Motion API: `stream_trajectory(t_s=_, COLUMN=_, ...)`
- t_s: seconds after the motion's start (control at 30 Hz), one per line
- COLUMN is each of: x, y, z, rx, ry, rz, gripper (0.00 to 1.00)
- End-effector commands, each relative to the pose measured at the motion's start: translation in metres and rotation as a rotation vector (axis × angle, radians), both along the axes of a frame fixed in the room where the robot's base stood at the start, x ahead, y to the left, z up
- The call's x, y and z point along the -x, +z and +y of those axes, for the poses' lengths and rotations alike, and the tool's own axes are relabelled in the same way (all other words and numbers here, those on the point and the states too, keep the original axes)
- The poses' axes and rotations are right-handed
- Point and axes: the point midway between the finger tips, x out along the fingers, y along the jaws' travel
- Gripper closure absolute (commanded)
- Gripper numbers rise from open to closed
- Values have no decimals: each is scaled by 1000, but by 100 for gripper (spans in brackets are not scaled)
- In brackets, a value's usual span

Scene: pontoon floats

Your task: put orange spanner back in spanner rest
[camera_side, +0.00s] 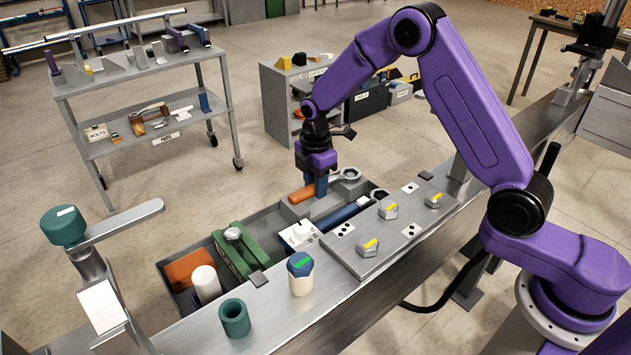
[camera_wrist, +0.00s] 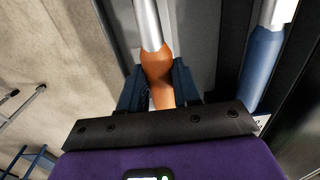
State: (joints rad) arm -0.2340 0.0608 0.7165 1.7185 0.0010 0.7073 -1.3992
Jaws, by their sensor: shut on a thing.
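The orange spanner (camera_side: 302,193) has an orange handle and a bright metal shaft and ring head (camera_side: 349,174). My gripper (camera_side: 316,190) points down over the tray, its blue fingers shut on the orange handle. The wrist view shows the handle (camera_wrist: 157,70) between my two fingers (camera_wrist: 158,92), with the metal shaft running away from me. A grey block that looks like the spanner rest (camera_side: 312,208) lies right under the spanner. I cannot tell whether the spanner touches it or hangs just above it.
A blue-handled tool (camera_side: 345,214) lies beside the rest; it also shows in the wrist view (camera_wrist: 262,62). The grey tray (camera_side: 268,214) also holds a green tool, a white cylinder and an orange block. A plate with hex pieces (camera_side: 375,240) and a capped bottle (camera_side: 301,278) stand on the near beam.

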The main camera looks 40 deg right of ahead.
Motion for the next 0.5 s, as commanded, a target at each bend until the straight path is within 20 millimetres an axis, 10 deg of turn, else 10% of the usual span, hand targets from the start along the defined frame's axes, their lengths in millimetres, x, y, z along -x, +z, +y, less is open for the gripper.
stream_trajectory(t_s=0.23, x=0, y=-4, z=0, rx=0, ry=0, rz=-1, gripper=100)
stream_trajectory(t_s=0.27, x=0, y=-4, z=0, rx=0, ry=0, rz=-1, gripper=65)
stream_trajectory(t_s=0.33, x=0, y=-4, z=0, rx=0, ry=0, rz=-1, gripper=42)
stream_trajectory(t_s=0.5, x=0, y=-4, z=0, rx=0, ry=0, rz=-1, gripper=38)
